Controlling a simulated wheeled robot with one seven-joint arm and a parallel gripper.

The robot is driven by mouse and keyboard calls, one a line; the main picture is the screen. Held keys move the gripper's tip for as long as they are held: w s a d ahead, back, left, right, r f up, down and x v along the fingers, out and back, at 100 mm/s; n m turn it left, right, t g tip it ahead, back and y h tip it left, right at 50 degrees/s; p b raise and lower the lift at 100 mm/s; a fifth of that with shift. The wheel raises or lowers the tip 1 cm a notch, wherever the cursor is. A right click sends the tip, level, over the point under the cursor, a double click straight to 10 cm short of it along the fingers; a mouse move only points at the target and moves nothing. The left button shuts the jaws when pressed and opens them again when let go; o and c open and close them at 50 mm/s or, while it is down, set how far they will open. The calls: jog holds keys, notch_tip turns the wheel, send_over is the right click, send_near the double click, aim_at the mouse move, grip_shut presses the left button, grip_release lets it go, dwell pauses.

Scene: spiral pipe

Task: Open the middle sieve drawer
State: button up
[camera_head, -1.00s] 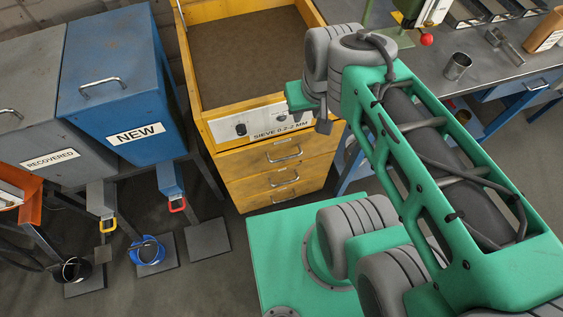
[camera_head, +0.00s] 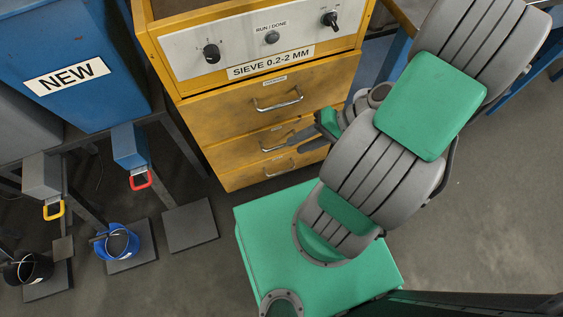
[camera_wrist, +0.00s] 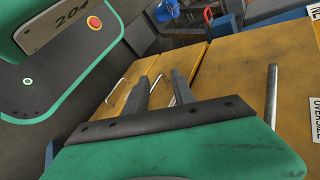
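The yellow sieve cabinet labelled SIEVE 0.2-2 MM has three stacked drawers, all looking shut in the head view. The middle drawer (camera_head: 240,148) has a metal bar handle (camera_head: 272,147), partly hidden behind my gripper (camera_head: 296,140). My gripper reaches in from the right, its fingers close to that handle. In the wrist view my gripper (camera_wrist: 160,75) has its two dark fingers apart, against the yellow drawer fronts. Part of a bright handle (camera_wrist: 183,88) shows by the right finger. I cannot tell whether the fingers touch or straddle it.
The top drawer handle (camera_head: 278,99) and bottom drawer handle (camera_head: 279,170) sit above and below. A control panel (camera_head: 225,55) with knobs is above the drawers. The blue NEW bin (camera_head: 70,40), a blue bucket (camera_head: 117,243) and a black bucket (camera_head: 25,268) stand left. Floor at right is clear.

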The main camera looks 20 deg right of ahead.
aim_at(281, 145)
notch_tip(281, 145, down, 10)
jog(key=d+m+t+y+b, duration=0.2)
jog(key=m+t+y+b, duration=0.15)
jog(key=t+b, duration=0.4)
jog(key=shift+m+t+h, duration=0.55)
jog(key=shift+m+t, duration=0.1)
jog(key=shift+m, duration=0.1)
jog(key=b+x, duration=0.1)
jog(key=x, duration=0.1)
jog(key=b+x, duration=0.1)
jog(key=x, duration=0.2)
jog(key=b+x, duration=0.1)
jog(key=x, duration=0.2)
jog(key=shift+w+d+r, duration=0.1)
jog(key=shift+w+r, duration=0.2)
jog(key=shift+c, duration=0.2)
grip_shut()
